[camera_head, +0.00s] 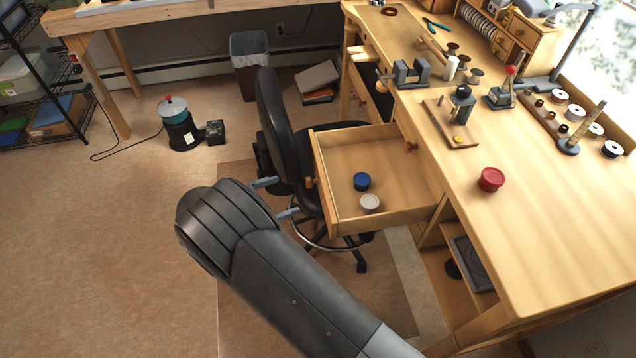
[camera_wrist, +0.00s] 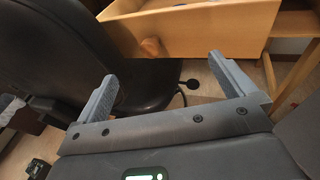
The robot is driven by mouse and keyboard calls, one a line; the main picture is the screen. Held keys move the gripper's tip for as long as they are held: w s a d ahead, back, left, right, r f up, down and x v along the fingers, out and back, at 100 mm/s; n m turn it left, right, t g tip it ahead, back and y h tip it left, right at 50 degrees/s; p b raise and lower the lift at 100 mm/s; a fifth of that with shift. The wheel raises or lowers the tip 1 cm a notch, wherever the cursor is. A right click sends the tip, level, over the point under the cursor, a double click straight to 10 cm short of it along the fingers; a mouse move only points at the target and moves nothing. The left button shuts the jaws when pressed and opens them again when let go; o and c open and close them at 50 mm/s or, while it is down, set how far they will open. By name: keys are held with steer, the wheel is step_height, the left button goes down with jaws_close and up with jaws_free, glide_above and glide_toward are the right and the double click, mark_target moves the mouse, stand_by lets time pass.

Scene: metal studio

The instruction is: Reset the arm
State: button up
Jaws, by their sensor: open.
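My arm reaches in from the bottom of the head view, and my gripper (camera_head: 277,197) is in front of the open drawer, near the black chair. Its two fingers are apart with nothing between them, as the wrist view (camera_wrist: 164,75) also shows. The open wooden drawer (camera_head: 330,187) holds a blue round container (camera_head: 362,181) and a white round container (camera_head: 371,203). In the wrist view the drawer front (camera_wrist: 200,30) with its round knob (camera_wrist: 151,46) is just beyond the fingers, apart from them.
A black chair (camera_head: 273,115) stands left of the drawer, close to my gripper; it fills the left of the wrist view (camera_wrist: 90,45). The wooden workbench (camera_head: 540,220) bears a red round container (camera_head: 491,179), tools and spools. Open floor (camera_head: 110,230) lies to the left.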

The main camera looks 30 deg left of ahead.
steer(key=v, duration=0.7)
steer(key=shift+s, duration=0.2)
steer(key=shift+w+r, duration=0.1)
steer(key=shift+r, duration=0.05)
